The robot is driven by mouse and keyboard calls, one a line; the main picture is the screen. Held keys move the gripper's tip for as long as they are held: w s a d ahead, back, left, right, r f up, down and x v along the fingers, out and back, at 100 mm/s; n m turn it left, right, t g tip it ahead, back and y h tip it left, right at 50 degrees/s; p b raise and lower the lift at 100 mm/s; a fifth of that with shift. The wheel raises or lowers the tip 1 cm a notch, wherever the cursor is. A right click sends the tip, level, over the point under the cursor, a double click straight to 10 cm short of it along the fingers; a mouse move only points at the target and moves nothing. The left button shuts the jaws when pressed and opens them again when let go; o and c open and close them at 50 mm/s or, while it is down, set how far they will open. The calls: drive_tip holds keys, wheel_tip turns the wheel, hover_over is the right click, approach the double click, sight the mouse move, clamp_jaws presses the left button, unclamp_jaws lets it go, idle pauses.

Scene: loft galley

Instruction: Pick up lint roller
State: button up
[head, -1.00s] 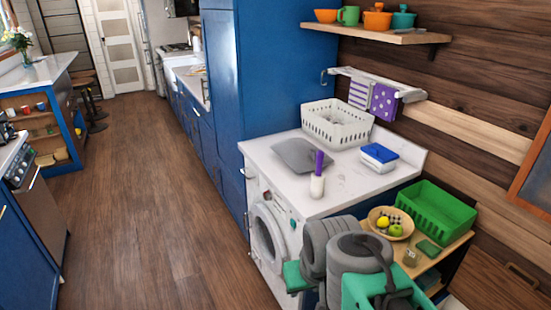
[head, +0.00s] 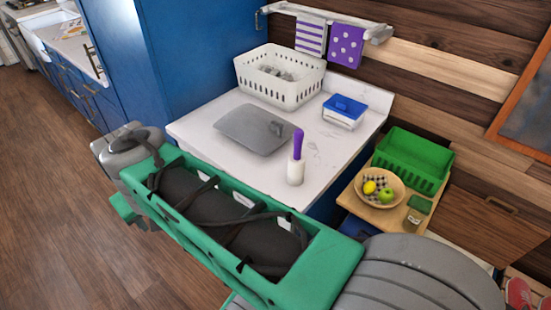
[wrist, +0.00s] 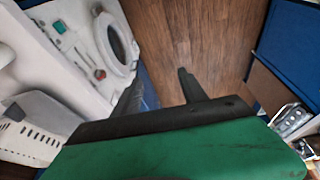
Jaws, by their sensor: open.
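The lint roller (head: 296,171) stands upright on the white counter, near its front right part. It has a white cylinder and a purple handle pointing up. In the wrist view, my gripper (wrist: 161,76) shows two dark fingers spread apart, with nothing between them. Wood floor and the washing machine front lie beyond them. In the head view my green arm crosses in front of the counter to the left of the lint roller, and the fingers cannot be made out. The lint roller does not show in the wrist view.
On the white counter (head: 210,145) are a grey flat item (head: 252,130), a white basket (head: 280,77) and a blue-lidded box (head: 344,111). A green crate (head: 412,160) and a fruit bowl (head: 380,187) stand on a wooden shelf at right. The washing machine (wrist: 82,42) is below.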

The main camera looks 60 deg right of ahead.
drive_tip(key=d+r+m+h, duration=0.15)
drive_tip(key=d+m, duration=0.25)
drive_tip(key=d, duration=0.6)
wheel_tip(320, 180, up, 5)
drive_tip(key=m+g+b, duration=0.3)
drive_tip(key=m+g, duration=0.1)
drive_tip(key=m, duration=0.9)
hover_over(299, 140)
drive_tip(key=w, duration=0.1)
drive_tip(key=shift+r+y, duration=0.2)
drive_tip(key=shift+y, duration=0.15)
drive_tip(key=f+b, duration=0.1)
drive_tip(key=f, duration=0.1)
drive_tip(key=d+f+b, duration=0.1)
drive_tip(key=f+b, duration=0.1)
drive_tip(key=f, duration=0.1)
drive_tip(key=f+b, duration=0.1)
drive_tip(key=f, duration=0.1)
drive_tip(key=shift+s+d+f+b, duration=0.2)
drive_tip(key=shift+d+b, duration=0.15)
drive_tip(key=shift+b, duration=0.05)
drive_tip(key=shift+r, duration=0.1)
clamp_jaws()
